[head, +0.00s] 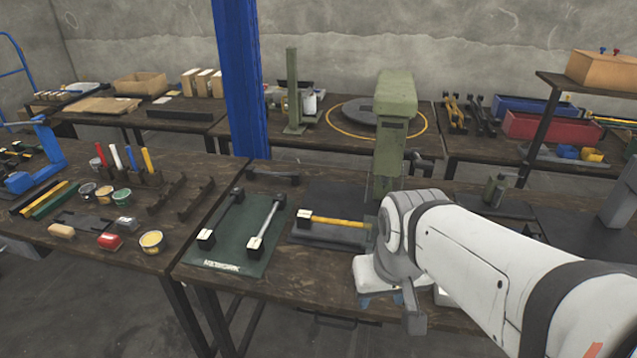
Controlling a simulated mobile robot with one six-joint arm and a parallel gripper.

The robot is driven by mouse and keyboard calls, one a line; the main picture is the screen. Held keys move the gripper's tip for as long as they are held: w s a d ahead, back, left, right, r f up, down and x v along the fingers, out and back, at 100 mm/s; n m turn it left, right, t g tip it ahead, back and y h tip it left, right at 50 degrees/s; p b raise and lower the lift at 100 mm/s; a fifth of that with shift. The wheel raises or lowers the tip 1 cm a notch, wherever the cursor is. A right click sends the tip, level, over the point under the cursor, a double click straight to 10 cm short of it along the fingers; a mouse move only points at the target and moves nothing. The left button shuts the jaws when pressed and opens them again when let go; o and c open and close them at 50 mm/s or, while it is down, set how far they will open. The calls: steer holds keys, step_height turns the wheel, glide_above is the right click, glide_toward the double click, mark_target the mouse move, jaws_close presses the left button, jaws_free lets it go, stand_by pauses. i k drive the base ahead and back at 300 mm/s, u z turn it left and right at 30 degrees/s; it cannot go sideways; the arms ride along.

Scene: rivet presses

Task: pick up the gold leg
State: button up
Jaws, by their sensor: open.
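A gold leg (340,222), a slim bar with a dark and pale block at its left end, lies on a dark plate (312,236) on the middle workbench. My gripper (389,302) is at the front of this bench, right of and nearer than the gold leg. It is open and apart from the leg. My arm hides part of the gripper, and I see nothing held in it.
A green mat (228,255) left of the plate carries a black leg (222,217) and a silver leg (266,222). A green press (391,130) stands just behind my wrist. A blue post (243,80) rises behind the bench. More gold legs (455,113) lie on the back right table.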

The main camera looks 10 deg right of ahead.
mark_target(305, 219)
steer(key=z, duration=3.1)
steer(key=k, duration=1.65)
steer(key=u, duration=1.8)
steer(key=i, duration=0.85)
